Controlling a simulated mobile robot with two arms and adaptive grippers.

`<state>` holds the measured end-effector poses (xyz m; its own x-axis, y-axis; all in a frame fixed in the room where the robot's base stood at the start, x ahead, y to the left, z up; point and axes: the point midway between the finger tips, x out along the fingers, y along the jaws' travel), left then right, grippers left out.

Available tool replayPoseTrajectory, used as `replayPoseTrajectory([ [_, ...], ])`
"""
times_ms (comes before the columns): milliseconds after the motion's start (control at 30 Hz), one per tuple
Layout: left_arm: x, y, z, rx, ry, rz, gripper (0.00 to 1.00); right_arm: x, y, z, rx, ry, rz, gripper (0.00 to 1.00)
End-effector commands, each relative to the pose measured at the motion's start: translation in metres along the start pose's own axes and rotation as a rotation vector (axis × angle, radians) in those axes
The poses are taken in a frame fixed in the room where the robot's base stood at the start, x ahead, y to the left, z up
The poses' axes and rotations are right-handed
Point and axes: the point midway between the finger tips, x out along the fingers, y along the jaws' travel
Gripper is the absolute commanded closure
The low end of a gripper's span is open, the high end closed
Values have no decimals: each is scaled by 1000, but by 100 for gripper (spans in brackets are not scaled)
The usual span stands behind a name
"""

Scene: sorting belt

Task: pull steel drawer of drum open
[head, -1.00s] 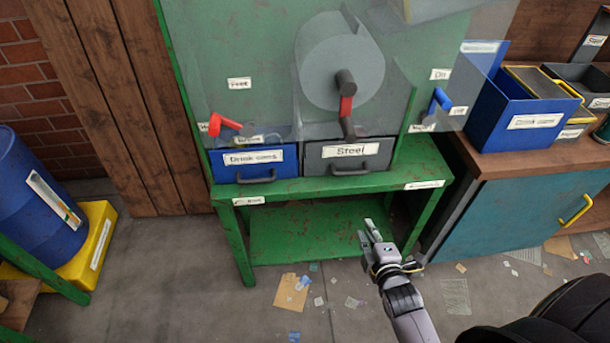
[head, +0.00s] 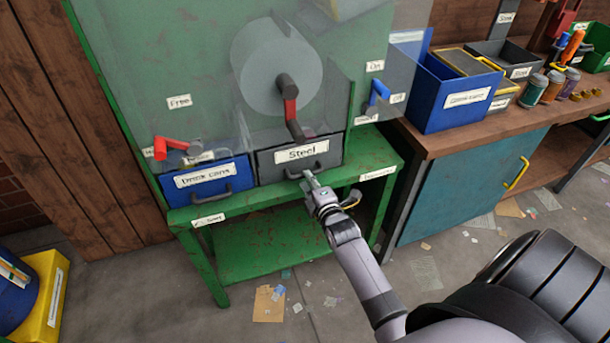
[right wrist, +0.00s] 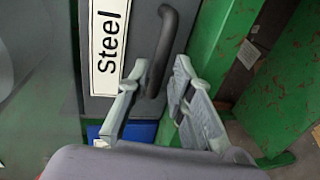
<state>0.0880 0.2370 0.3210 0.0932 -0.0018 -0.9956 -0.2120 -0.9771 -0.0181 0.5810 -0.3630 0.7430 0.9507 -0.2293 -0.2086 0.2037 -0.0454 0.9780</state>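The grey steel drawer (head: 265,171), labelled "Steel", sits shut in the green drum stand, below the grey drum (head: 262,65). Its dark bar handle (head: 321,166) is on the front and also shows in the right wrist view (right wrist: 168,28). My right gripper (head: 309,180) is at the handle. In the right wrist view my right gripper (right wrist: 158,80) is open, with one finger on each side of the handle's near end; contact is not clear. My left gripper is not in view.
A blue drawer (head: 207,188) labelled "Drink cans" is left of the steel drawer. A red lever (head: 168,144) and a blue lever (head: 378,91) flank the drum. The green stand's ledge (head: 365,160) juts out below. A workbench (head: 470,140) with bins stands right.

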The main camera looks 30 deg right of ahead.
Motion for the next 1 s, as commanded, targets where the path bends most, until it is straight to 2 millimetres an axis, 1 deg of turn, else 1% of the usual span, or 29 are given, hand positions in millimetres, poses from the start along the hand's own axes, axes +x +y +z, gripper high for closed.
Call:
replayPoseTrajectory([
  [33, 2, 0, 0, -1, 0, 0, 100, 10, 0, 0, 2, 0, 1, 79],
  [100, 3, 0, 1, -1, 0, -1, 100, 20, 0, 0, 1, 0, 0, 79],
  [233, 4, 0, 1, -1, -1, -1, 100, 33, 0, 0, 1, 0, 1, 79],
  [400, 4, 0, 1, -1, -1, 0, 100, 40, 0, 0, 0, 0, 1, 79],
  [667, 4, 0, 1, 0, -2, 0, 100, 40, 0, 0, 1, 0, 0, 79],
  [900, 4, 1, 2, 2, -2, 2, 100, 40, 0, 0, 1, 0, 0, 95],
  [1000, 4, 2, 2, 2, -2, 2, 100, 40, 0, 0, 1, 0, 0, 100],
])
